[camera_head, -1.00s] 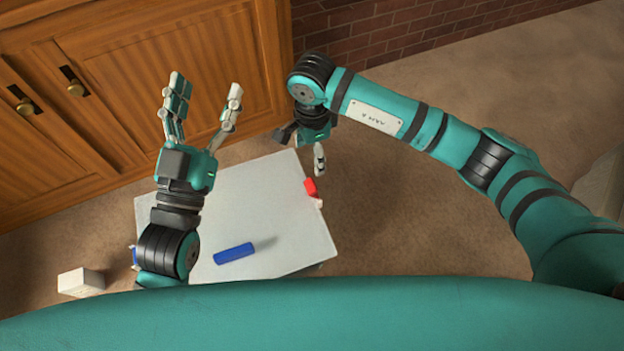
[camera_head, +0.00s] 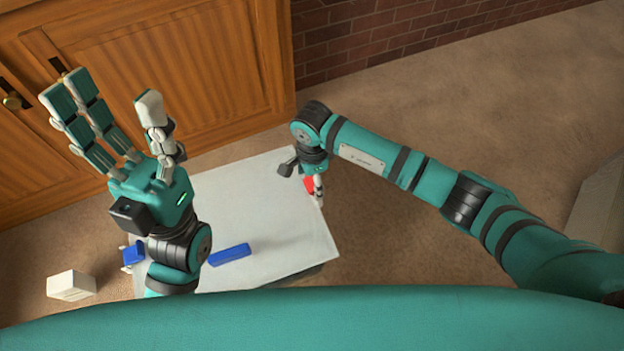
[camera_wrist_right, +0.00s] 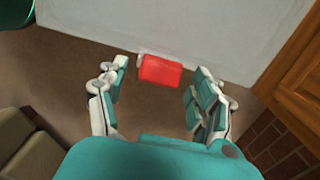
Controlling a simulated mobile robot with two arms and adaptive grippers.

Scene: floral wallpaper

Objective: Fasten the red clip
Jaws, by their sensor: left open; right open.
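The red clip (camera_head: 309,186) sits at the right edge of a white board or tabletop (camera_head: 262,190). In the right wrist view the red clip (camera_wrist_right: 160,70) is a red block with a small pale part at its left end, at the board's edge. My right gripper (camera_head: 314,190) is at the clip and partly covers it in the head view. In the wrist view my right gripper (camera_wrist_right: 158,88) is open, its fingers either side of the clip with gaps to it. My left gripper (camera_head: 120,105) is open and empty, raised over the board's left side.
A blue bar (camera_head: 230,254) lies on the board. A blue clip (camera_head: 134,253) is at the board's left edge, partly behind my left arm. A white block (camera_head: 71,285) is on the floor at left. Wooden cabinets (camera_head: 200,75) and a brick wall (camera_head: 340,40) stand behind.

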